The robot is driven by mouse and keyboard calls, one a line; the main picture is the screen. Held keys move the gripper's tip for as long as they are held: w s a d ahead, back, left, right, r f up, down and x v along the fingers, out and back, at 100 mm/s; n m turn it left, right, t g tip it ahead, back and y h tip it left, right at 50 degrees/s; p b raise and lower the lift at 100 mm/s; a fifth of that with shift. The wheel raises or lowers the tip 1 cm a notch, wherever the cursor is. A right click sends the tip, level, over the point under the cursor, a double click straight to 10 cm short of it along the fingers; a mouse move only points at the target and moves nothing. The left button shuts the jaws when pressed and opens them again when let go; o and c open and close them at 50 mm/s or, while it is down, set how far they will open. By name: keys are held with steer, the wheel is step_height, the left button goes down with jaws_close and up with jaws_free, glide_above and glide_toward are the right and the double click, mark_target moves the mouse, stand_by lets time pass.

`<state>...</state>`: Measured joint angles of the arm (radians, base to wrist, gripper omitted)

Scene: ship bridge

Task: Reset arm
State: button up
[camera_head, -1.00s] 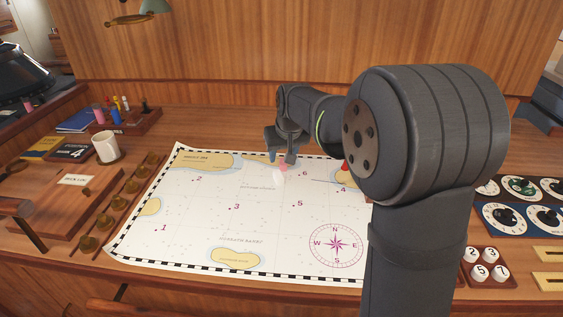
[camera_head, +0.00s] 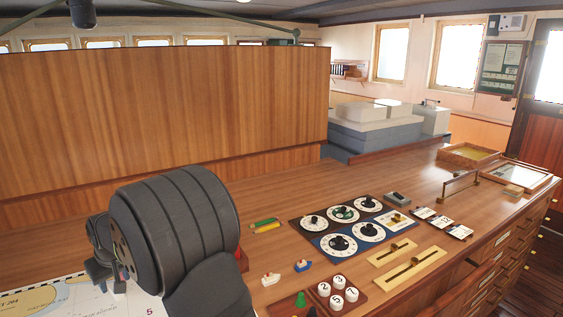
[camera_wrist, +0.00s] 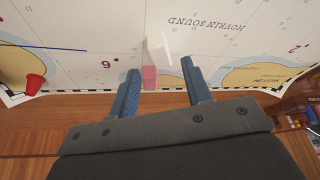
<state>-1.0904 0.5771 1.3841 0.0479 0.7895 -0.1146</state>
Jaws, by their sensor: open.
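My gripper (camera_wrist: 160,70) is open above the edge of the paper chart (camera_wrist: 100,25) in the wrist view, its two blue fingers apart. A small pink and white block (camera_wrist: 149,76) shows between the fingertips, lying on the chart; the fingers do not visibly close on it. In the head view my arm stands at the lower left, with the gripper mostly hidden behind its large dark joint. A corner of the chart (camera_head: 143,302) shows below it.
A red cone (camera_wrist: 35,84) stands on the chart. A wooden partition (camera_head: 160,110) rises behind. Bare desk lies between.

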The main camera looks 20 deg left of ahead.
steer(key=x, duration=0.5)
steer(key=shift+s, duration=0.1)
step_height(320, 180, up, 3)
steer(key=shift+d+f, duration=0.1)
steer(key=shift+f, duration=0.15)
steer(key=shift+r, duration=0.4)
